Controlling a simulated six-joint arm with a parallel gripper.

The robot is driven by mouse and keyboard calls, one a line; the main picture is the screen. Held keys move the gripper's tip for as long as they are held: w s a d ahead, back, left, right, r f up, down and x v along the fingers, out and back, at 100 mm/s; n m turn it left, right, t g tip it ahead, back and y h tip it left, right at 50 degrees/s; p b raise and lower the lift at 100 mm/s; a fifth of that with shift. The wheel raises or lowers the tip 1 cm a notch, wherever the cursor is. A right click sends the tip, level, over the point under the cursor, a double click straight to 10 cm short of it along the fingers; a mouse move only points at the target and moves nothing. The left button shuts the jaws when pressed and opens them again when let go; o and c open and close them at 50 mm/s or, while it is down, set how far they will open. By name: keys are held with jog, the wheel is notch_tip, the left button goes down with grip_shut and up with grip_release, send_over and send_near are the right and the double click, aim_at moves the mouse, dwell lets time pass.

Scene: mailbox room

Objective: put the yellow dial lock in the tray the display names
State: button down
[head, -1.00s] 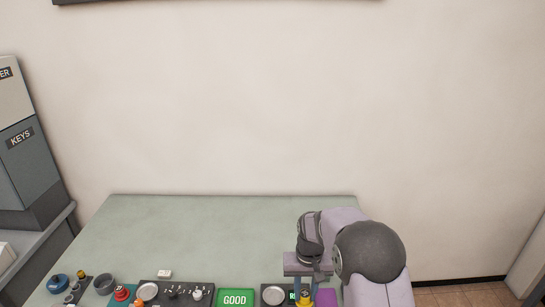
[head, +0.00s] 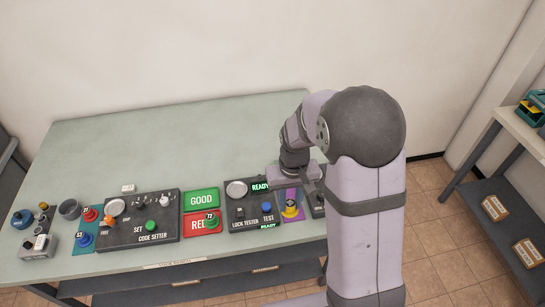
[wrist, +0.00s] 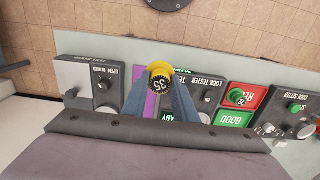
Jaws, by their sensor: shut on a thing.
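The yellow dial lock (head: 290,208) has a black dial face marked 35, seen in the wrist view (wrist: 161,79). My gripper (wrist: 160,92) is shut on it, with one finger on each side. The lock is over the purple mat (head: 293,193), right of the lock tester (head: 240,214); I cannot tell if it touches the mat. The tester's lit display (head: 260,187) reads READY. The green GOOD tray (head: 201,192) looks empty. The red tray (head: 193,229) in front of it holds a lock marked 72 (head: 211,217).
The code setter panel (head: 150,232) is left of the trays. A red lock (head: 90,215) and a blue lock (head: 86,240) sit on a teal mat further left. A dark panel (head: 317,202) stands right of the purple mat. The back of the table is clear.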

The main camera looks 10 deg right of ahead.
jog(key=w+a+f+p, duration=0.1)
jog(key=w+a+p, duration=0.1)
jog(key=w+a, duration=1.2)
jog(key=shift+w+a, duration=0.25)
jog(key=shift+w, duration=1.05)
jog(key=shift+f, duration=0.2)
jog(key=shift+f+b, duration=1.2)
jog(key=shift+f, duration=0.75)
jog(key=shift+f, duration=0.25)
jog(key=shift+f+b, duration=0.3)
jog(key=shift+f, duration=0.05)
jog(key=shift+f+b, duration=0.8)
jog(key=shift+f, duration=0.5)
